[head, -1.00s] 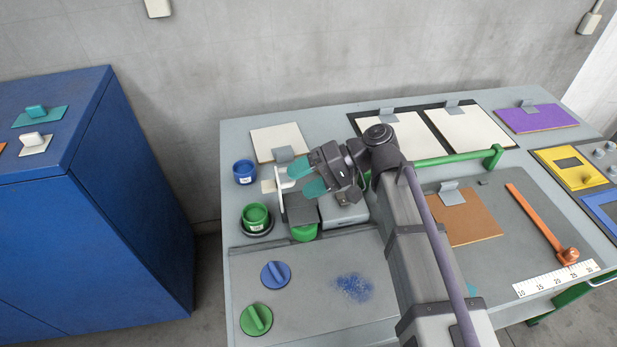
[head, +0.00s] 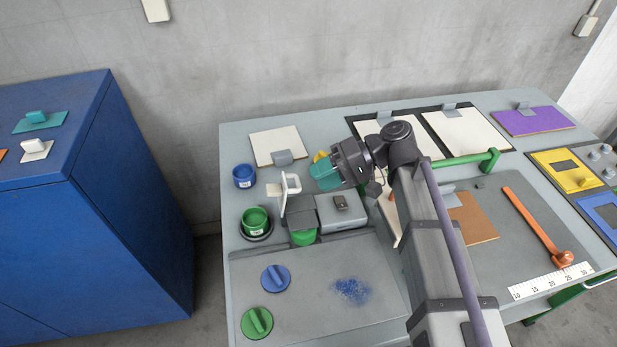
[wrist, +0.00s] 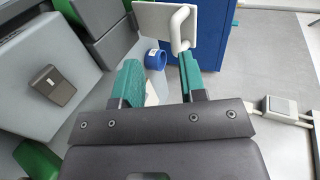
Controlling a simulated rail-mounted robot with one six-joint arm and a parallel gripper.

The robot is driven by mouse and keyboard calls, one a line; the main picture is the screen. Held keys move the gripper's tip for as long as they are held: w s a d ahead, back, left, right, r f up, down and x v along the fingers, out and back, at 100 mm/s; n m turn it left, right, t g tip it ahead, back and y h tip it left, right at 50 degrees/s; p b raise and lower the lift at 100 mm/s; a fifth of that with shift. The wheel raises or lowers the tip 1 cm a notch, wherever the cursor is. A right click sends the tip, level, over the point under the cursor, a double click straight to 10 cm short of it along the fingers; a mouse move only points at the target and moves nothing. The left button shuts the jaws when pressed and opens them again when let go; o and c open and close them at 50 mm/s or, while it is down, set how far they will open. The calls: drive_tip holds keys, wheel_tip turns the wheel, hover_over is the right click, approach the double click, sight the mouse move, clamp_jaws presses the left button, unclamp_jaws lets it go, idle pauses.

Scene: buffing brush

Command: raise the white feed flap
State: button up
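The white feed flap (head: 284,203) stands roughly upright at the left end of a dark grey block, with its white loop handle (head: 293,182) facing my gripper. In the wrist view the flap (wrist: 152,18) shows as a pale plate at the top, with the handle (wrist: 180,30) just beyond the fingertips. My gripper (head: 323,172) is to the right of the flap, apart from it. Its teal fingers (wrist: 160,75) are spread with nothing held between them.
A grey box (head: 341,214) and dark grey block (head: 300,212) sit below my gripper. A blue cup (head: 244,174) and green cup (head: 256,220) stand left of the flap. A cream board (head: 275,144) lies behind.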

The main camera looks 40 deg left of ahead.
drive_tip(key=p+v, duration=0.2)
drive_tip(key=v, duration=0.5)
drive_tip(key=shift+d, duration=0.3)
drive_tip(key=shift+s+r, duration=0.15)
drive_tip(key=shift+s, duration=0.05)
